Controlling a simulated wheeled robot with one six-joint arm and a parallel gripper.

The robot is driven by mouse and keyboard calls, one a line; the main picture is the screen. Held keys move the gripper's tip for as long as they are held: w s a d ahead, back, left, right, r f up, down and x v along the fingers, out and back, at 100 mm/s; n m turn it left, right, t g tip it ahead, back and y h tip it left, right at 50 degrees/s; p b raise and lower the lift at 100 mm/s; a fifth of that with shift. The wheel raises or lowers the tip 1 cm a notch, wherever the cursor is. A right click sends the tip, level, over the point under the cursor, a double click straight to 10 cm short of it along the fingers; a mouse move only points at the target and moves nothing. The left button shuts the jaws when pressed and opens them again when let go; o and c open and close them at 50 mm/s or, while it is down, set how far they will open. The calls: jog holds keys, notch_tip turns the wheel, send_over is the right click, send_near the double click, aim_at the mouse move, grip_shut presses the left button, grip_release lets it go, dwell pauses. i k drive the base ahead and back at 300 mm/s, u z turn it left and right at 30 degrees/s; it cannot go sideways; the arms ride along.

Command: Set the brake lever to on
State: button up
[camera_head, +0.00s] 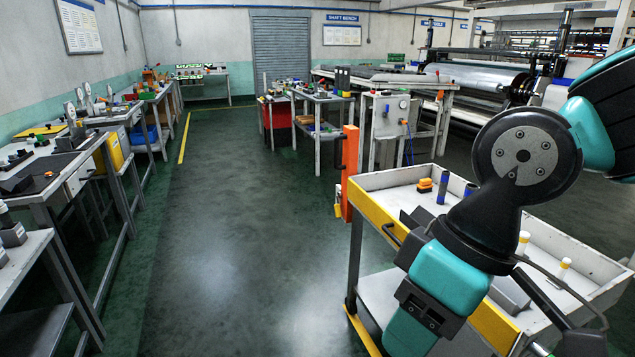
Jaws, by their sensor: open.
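I cannot pick out a brake lever or its setting for certain. The winder-like machine (470,75) with large pale rolls stands at the back right, far off and partly hidden by my arm. A grey-white cabinet (385,118) with a gauge and a blue hose stands in front of the long bench at centre right. My arm, teal and black, fills the right foreground and runs out of the bottom edge. My gripper's fingertips do not show, so I see nothing held.
A white cart with yellow front panels (378,208) stands close at right, partly behind my arm. An orange post (350,175) stands beside it. Workbenches with tools (88,170) line the left wall. The green floor (240,220) between is clear up to the grey shutter (280,48).

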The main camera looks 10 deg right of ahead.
aim_at(339, 212)
jog(key=u, duration=0.2)
jog(key=i, duration=1.1)
jog(key=u, duration=0.85)
jog(key=i, duration=0.75)
jog(key=z, duration=0.85)
jog(key=i, duration=0.7)
jog(key=z, duration=0.6)
